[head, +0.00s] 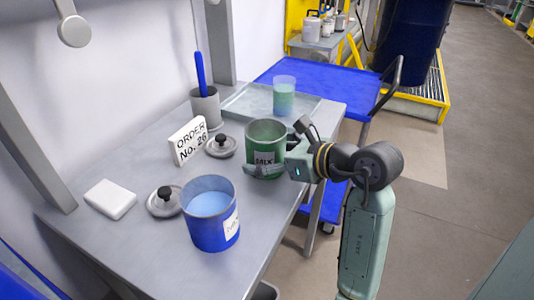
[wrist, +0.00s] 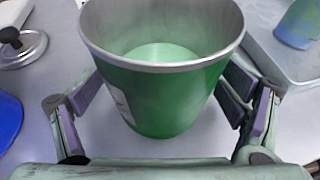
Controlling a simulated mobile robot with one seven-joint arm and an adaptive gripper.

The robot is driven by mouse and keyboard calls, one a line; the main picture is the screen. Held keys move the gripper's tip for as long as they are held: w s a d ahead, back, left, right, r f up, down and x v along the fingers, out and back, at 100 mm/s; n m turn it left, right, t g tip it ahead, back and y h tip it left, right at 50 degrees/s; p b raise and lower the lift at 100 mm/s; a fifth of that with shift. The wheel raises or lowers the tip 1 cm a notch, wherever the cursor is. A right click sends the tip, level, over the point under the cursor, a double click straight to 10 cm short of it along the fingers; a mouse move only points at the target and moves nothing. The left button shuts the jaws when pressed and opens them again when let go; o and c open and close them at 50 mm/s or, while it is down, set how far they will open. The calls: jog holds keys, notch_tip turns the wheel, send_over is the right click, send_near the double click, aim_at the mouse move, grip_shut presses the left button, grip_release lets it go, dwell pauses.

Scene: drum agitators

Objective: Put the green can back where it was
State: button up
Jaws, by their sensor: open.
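The green can (head: 265,135) stands upright on the grey table near its right edge. It is open at the top, has a white label, and pale green liquid shows inside it in the wrist view (wrist: 160,110). My gripper (head: 279,153) is at the can from the right, low on its side. Its fingers are open, one on each side of the can; in the wrist view a small gap shows beside the left finger. I cannot tell whether the right finger touches.
A blue can (head: 211,232), two grey lids (head: 221,147), a white block (head: 110,199), an order sign (head: 188,140) and a pen cup (head: 205,106) stand on the table. A tray (head: 240,101) holding a translucent beaker (head: 284,95) lies behind. A blue cart (head: 330,82) stands beyond.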

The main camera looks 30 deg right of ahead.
jog(key=b+v, duration=0.3)
jog(key=v, duration=0.7)
jog(key=shift+s, duration=0.1)
jog(key=shift+s+d+r, duration=0.2)
jog(key=shift+s+r, duration=0.1)
jog(key=shift+s, duration=0.3)
